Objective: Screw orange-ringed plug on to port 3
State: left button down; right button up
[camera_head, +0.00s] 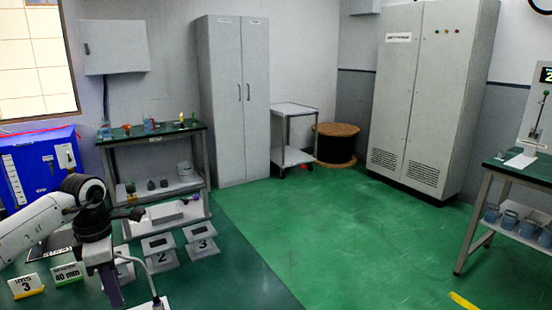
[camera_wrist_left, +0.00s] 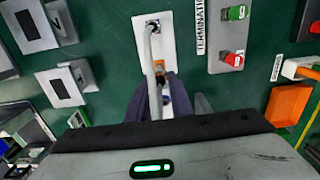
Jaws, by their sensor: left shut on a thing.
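My left gripper (camera_head: 114,296) reaches over the green bench at the lower left of the head view, pointing down. In the left wrist view its dark fingers (camera_wrist_left: 168,98) are shut on a plug on a grey cable (camera_wrist_left: 155,45). An orange ring (camera_wrist_left: 159,64) shows just beyond the fingers, beside the cable; the plug is mostly hidden. The cable's far end meets a white plate (camera_wrist_left: 150,16). The stand marked 3 (camera_head: 202,246) is right of the gripper, beside the stand marked 2 (camera_head: 160,255). I cannot tell whether the plug touches a port. My right gripper is not in view.
In the left wrist view, a TERMINATION plate (camera_wrist_left: 228,15) carries green and red caps, and an orange block (camera_wrist_left: 288,105) lies at right. In the head view, label cards (camera_head: 68,274) stand left of the gripper. Open green floor (camera_head: 300,240) lies right of the bench.

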pick_arm(q)
jog(key=shift+s+d+f+p, duration=0.1)
jog(key=shift+s+d+p, duration=0.15)
jog(key=shift+d, duration=0.95)
jog(key=shift+s+d+f+p, duration=0.1)
jog(key=shift+s+d+p, duration=0.1)
jog(key=shift+d, duration=0.95)
jog(key=shift+d, duration=0.1)
jog(key=shift+s+d+f, duration=0.1)
jog(key=shift+s+d, duration=0.05)
jog(key=shift+d, duration=0.65)
jog(key=shift+s+d+f, duration=0.1)
jog(key=shift+s+d, duration=0.1)
jog(key=shift+d, duration=0.55)
jog(key=shift+s+d, duration=0.15)
jog(key=shift+d, duration=0.65)
jog(key=shift+s+d+f, duration=0.1)
jog(key=shift+s+d, duration=0.15)
jog(key=shift+d, duration=1)
jog(key=shift+s+d+f, duration=0.1)
jog(key=shift+s+d, duration=0.1)
jog(key=shift+d, duration=1)
